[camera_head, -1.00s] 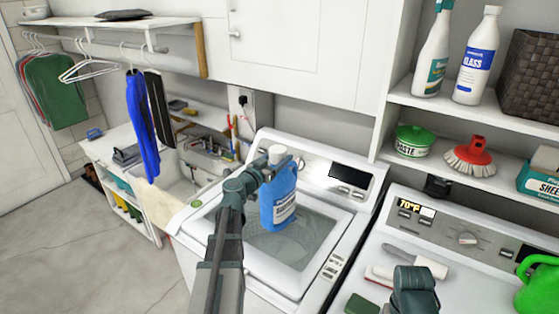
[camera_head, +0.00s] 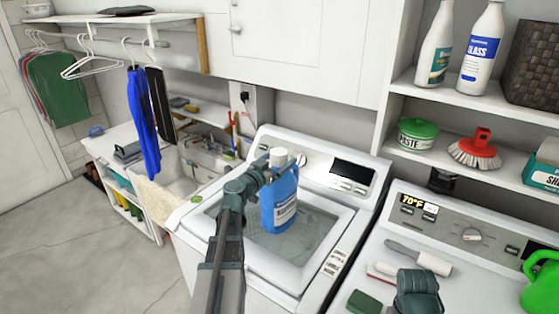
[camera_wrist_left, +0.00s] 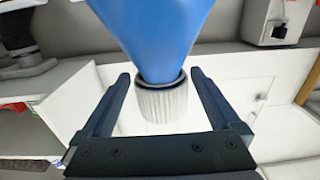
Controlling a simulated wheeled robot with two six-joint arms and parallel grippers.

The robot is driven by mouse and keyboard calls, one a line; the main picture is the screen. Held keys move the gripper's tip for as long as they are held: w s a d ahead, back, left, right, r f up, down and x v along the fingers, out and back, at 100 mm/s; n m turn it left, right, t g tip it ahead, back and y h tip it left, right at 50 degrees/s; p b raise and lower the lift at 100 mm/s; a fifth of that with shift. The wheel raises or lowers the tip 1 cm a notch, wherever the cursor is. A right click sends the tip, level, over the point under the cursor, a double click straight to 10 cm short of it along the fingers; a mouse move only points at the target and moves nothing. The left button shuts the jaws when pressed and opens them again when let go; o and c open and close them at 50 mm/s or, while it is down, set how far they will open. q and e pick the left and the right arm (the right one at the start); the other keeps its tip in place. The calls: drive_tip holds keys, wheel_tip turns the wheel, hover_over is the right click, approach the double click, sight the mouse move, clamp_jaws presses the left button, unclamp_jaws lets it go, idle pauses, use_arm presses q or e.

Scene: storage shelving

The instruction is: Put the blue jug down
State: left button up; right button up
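The blue jug (camera_head: 284,205) with a white cap and a white label stands upright over the lid of the white top-loading washer (camera_head: 215,232). It looks to rest on the lid, though its base edge is hard to make out. My left gripper (camera_head: 270,168) is at the jug's upper part, just below the cap. In the left wrist view the fingers (camera_wrist_left: 160,78) are apart, one on each side of the jug's neck (camera_wrist_left: 162,68), with a visible gap on both sides. Only a dark part of my right arm (camera_head: 416,292) shows at the lower right; its gripper fingers are not visible.
On the right machine (camera_head: 455,282) lie a brush (camera_head: 418,258), a green sponge (camera_head: 364,302) and a green container (camera_head: 542,285). Shelves above hold two bottles, a scrub brush (camera_head: 475,150) and a green-lidded tin (camera_head: 417,135). The sink (camera_head: 175,180) is left of the washer.

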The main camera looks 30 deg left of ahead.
use_arm(q)
drive_tip(key=s, duration=1.2)
drive_tip(key=shift+a, duration=0.4)
